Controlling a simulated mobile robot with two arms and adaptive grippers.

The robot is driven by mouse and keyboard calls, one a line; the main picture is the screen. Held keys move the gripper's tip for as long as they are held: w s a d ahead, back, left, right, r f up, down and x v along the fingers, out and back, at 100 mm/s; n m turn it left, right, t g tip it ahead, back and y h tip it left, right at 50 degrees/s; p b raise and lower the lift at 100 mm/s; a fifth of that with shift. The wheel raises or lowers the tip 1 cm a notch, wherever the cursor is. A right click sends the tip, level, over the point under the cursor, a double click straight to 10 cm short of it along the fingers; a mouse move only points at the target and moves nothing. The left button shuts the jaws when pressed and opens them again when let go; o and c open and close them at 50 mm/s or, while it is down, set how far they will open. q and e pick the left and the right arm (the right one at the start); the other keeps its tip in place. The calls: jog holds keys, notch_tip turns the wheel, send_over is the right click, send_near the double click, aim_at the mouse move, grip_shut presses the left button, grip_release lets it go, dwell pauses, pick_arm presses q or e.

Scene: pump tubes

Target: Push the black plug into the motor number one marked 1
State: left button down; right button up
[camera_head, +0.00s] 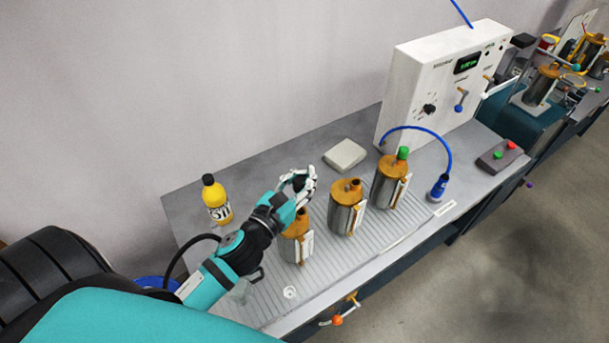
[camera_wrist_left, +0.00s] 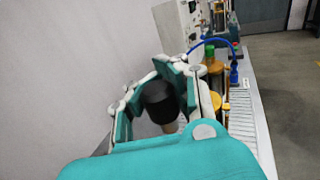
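Three grey motors with orange-brown tops stand in a row on the bench: a left one (camera_head: 294,246), a middle one (camera_head: 343,218) and a right one (camera_head: 387,188) with a green plug on top. Their number labels are too small to read. My left gripper (camera_head: 298,184) is above the left motor and partly hides its top. In the left wrist view, the black plug (camera_wrist_left: 158,100) sits between the fingers of my left gripper (camera_wrist_left: 156,98), which look closed on it. A brownish part shows just below the plug. My right gripper is in neither view.
A yellow bottle (camera_head: 217,202) stands at the back left of the bench. A grey block (camera_head: 345,154) lies behind the motors. A white control box (camera_head: 440,85) stands at the back right, with a blue hose (camera_head: 438,187) before it. A red-green button box (camera_head: 499,156) is farther right.

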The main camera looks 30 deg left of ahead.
pick_arm(q)
jog(key=shift+w+r+m+h, duration=0.15)
jog(key=shift+m+h, duration=0.15)
notch_tip(320, 180, down, 6)
jog(key=b, duration=0.5)
dwell(1.4)
jog(key=shift+f+b, duration=1.5)
jog(key=shift+f, duration=0.4)
jog(key=c, duration=1.3)
grip_release()
jog(key=shift+o, duration=0.2)
jog(key=s+a, duration=0.1)
jog(key=s, duration=1.1)
jog(key=shift+a+r, duration=0.15)
jog(key=shift+a, duration=0.1)
